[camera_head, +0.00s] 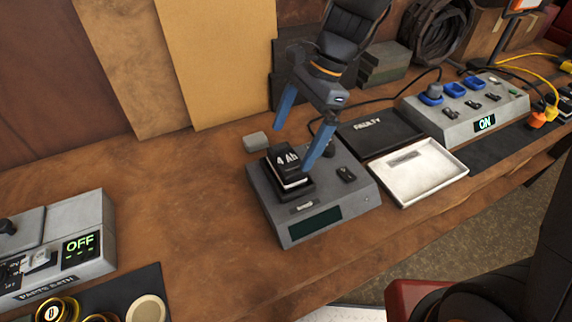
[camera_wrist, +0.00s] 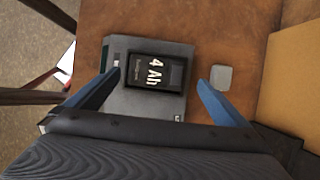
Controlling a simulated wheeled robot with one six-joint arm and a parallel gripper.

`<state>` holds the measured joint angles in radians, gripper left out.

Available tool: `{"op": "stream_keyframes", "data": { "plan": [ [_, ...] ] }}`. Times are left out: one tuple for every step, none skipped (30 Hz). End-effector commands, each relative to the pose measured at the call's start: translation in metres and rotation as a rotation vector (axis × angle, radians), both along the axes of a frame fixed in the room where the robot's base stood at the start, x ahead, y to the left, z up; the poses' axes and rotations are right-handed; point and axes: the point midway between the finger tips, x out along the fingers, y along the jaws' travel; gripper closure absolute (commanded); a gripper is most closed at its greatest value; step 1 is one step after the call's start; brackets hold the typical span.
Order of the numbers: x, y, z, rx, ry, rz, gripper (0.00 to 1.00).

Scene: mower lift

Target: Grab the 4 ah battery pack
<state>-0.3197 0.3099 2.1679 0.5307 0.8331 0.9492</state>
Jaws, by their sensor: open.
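The 4 Ah battery pack (camera_head: 287,167) is a black block with white "4 Ah" lettering. It sits upright on a grey device (camera_head: 330,208) with a dark display on its front. In the wrist view the battery (camera_wrist: 156,72) lies between and ahead of the two blue fingers. My gripper (camera_head: 303,138) is open and empty above the device, with one finger behind the battery and one at its right side in the head view. The fingers do not visibly touch it. In the wrist view my gripper (camera_wrist: 152,85) spans wider than the battery.
A small grey block (camera_head: 256,142) lies behind the device. A black "FAULTY" tray (camera_head: 379,131) and a white tray (camera_head: 418,172) are at its right. Table between is clear.

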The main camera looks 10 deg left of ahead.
Motion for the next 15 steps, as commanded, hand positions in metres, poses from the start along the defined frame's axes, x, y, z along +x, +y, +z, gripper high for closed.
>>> {"op": "stream_keyframes", "data": {
  "plan": [
    [-0.002, 0.001, -0.004, -0.001, 0.002, 0.001, 0.00],
    [-0.003, 0.002, -0.007, -0.001, 0.002, 0.002, 0.00],
    [-0.004, 0.003, -0.010, -0.001, 0.001, 0.002, 0.00],
    [-0.006, 0.004, -0.012, -0.001, 0.002, 0.002, 0.00],
    [-0.007, 0.005, -0.015, -0.002, 0.003, 0.002, 0.00],
    [-0.010, 0.006, -0.020, -0.003, 0.003, 0.002, 0.00],
    [-0.011, 0.007, -0.024, -0.002, 0.004, 0.003, 0.00],
    [-0.013, 0.009, -0.028, -0.002, 0.003, 0.002, 0.00],
    [-0.015, 0.010, -0.033, -0.003, 0.003, 0.003, 0.00],
    [-0.015, 0.012, -0.037, -0.002, 0.001, 0.003, 0.00],
    [-0.015, 0.013, -0.040, -0.002, 0.001, 0.003, 0.00],
    [-0.016, 0.014, -0.044, -0.002, 0.001, 0.003, 0.00],
    [-0.016, 0.015, -0.047, -0.001, 0.000, 0.004, 0.00],
    [-0.017, 0.016, -0.049, -0.002, 0.000, 0.003, 0.00],
    [-0.017, 0.016, -0.051, -0.002, -0.001, 0.002, 0.00]
  ]
}}
